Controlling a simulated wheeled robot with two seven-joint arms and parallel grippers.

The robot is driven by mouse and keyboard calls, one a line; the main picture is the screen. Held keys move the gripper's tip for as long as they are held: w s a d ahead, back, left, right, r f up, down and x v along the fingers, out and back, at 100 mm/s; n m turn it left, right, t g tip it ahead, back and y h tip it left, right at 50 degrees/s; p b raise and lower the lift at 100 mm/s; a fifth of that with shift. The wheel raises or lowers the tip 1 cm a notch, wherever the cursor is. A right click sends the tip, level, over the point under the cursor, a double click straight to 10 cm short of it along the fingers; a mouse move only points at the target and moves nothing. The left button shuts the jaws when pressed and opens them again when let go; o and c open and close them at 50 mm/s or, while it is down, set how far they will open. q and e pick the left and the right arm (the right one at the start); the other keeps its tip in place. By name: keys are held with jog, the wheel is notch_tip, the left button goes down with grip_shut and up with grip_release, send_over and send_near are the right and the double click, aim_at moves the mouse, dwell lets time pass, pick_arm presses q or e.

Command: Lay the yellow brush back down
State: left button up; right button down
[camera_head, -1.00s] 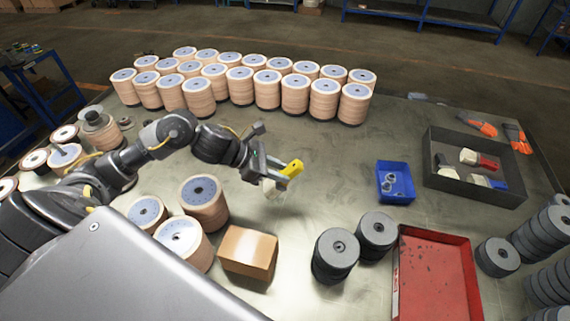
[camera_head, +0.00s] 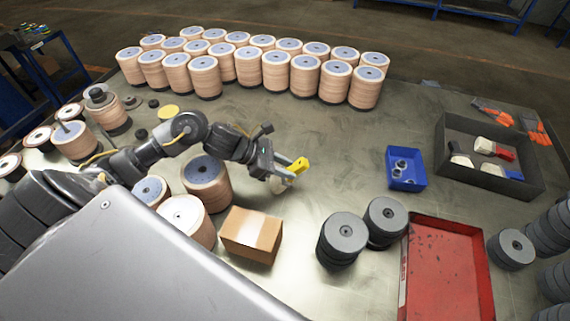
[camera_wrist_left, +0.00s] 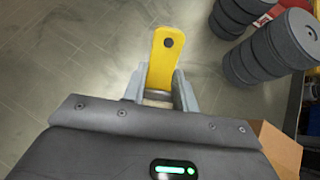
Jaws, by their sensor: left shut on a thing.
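The yellow brush (camera_head: 300,164) is in my left gripper (camera_head: 287,172), over the middle of the table. In the left wrist view its flat yellow handle (camera_wrist_left: 163,58) with a dark hole points away from the gripper. The left gripper (camera_wrist_left: 160,92) is shut on it near the metal band. The bristles are mostly hidden; a pale part shows just below the fingers in the head view. I cannot tell whether it touches the table. My right gripper is not in view.
A dark tray (camera_head: 452,178) with red, blue and white-bristled brushes stands at the right. A blue bin (camera_head: 405,184), a red tray (camera_head: 440,285), a cardboard box (camera_head: 250,238) and grey disc stacks (camera_head: 343,238) stand nearby. The table between is clear.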

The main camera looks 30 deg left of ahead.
pick_arm(q)
jog(key=shift+f, duration=0.15)
jog(key=o, duration=1)
jog(key=shift+o, duration=0.2)
jog(key=b+v, duration=0.4)
jog(key=v, duration=0.7)
jog(key=shift+w, duration=0.1)
